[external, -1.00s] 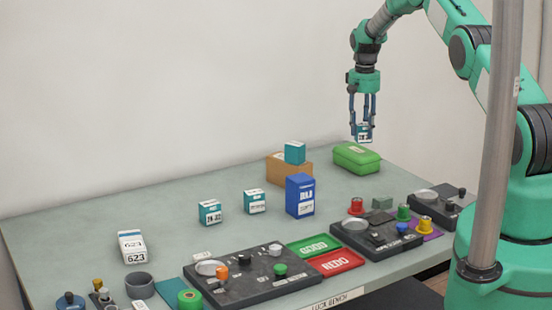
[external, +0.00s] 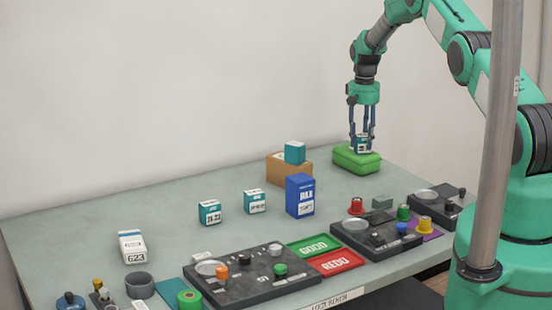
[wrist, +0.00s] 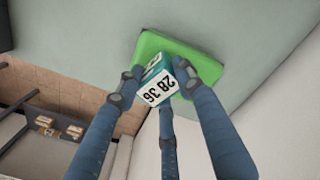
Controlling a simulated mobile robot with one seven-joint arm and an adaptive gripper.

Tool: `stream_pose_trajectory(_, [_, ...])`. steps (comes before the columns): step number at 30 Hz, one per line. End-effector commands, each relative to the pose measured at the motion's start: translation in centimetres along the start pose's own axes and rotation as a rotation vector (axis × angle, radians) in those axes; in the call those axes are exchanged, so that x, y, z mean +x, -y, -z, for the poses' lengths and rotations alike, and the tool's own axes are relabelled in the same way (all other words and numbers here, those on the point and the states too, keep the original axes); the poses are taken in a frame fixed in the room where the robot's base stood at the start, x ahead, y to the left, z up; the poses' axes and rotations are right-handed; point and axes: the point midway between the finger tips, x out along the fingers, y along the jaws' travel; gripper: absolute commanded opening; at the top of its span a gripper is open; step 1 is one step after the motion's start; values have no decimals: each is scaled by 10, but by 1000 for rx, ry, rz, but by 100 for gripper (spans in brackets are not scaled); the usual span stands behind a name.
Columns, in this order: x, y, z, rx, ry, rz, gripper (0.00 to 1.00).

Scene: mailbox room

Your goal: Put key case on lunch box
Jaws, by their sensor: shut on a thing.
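The key case (external: 361,144) is a small teal and white box with dark printing. My gripper (external: 362,137) is shut on it, with the fingers pointing down. In the wrist view, the key case (wrist: 165,85) sits between my fingers with a white face marked "28 36" showing. The lunch box (external: 347,160) is a green lidded box at the back right of the table. The key case is over its top, very low. I cannot tell whether they touch. In the wrist view, the lunch box (wrist: 205,68) lies behind the key case.
A cardboard box (external: 280,170) with a teal box (external: 295,152) on it stands left of the lunch box. A tall blue box (external: 300,195) stands nearer the front. Black control panels (external: 240,277) and green and red trays (external: 336,263) line the front edge.

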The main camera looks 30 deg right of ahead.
Motion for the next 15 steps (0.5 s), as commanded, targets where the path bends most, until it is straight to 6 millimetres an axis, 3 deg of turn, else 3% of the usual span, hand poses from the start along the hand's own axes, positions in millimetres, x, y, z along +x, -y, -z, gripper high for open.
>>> stream_pose_trajectory(1, [1, 0, 0, 0, 0, 0, 41])
stream_pose_trajectory(3, [1, 0, 0, 0, 0, 0, 55])
stream_pose_trajectory(4, [1, 0, 0, 0, 0, 0, 56])
stream_pose_trajectory(15, [-1, 0, 0, 0, 0, 0, 56])
